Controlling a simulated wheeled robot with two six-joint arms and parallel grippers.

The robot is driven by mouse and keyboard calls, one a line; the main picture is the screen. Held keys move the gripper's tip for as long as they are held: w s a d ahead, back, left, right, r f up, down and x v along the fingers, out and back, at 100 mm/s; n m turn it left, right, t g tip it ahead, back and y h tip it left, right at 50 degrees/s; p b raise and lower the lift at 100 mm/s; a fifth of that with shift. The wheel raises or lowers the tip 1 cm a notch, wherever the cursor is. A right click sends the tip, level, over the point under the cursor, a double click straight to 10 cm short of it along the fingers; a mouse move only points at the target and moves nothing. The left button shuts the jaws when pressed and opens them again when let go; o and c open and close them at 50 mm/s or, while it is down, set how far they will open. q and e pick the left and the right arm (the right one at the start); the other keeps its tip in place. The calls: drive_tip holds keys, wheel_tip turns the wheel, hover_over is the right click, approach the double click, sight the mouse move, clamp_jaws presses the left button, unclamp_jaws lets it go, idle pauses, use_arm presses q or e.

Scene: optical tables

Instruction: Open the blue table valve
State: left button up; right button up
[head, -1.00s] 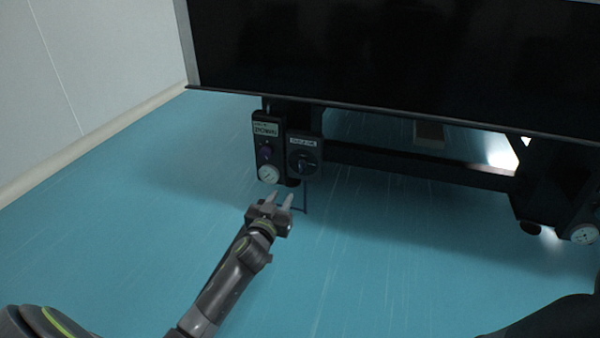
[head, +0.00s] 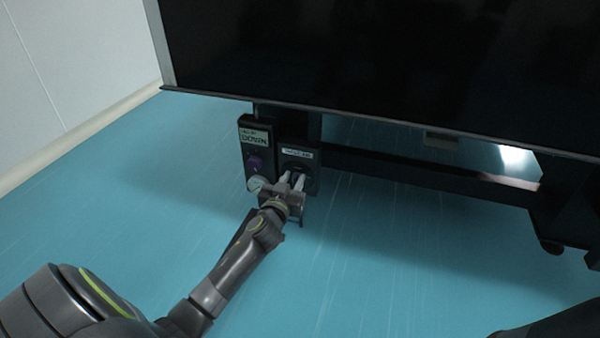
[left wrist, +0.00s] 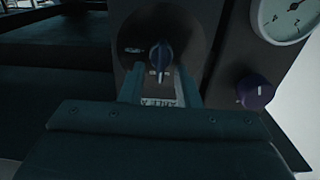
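The valve is a dark round dial with a small bluish handle on a black panel (head: 298,156) under the table. In the left wrist view the valve handle (left wrist: 161,55) stands upright in the middle of its dial, with a white label below. My left gripper (head: 291,179) is in front of the dial and partly hides it. In the left wrist view my left gripper (left wrist: 160,75) is open, its fingers apart on either side of the handle's lower end. I cannot tell whether they touch it. My right gripper is not in view.
A neighbouring panel carries a purple knob (head: 255,163) and a white gauge (head: 257,184), close to the left of my gripper. The large dark table top (head: 380,60) overhangs the panels. A dark crossbar (head: 430,172) runs right to another leg. The blue floor in front is clear.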

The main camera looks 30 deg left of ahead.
use_arm(q)
drive_tip(key=shift+w, duration=0.1)
clamp_jaws()
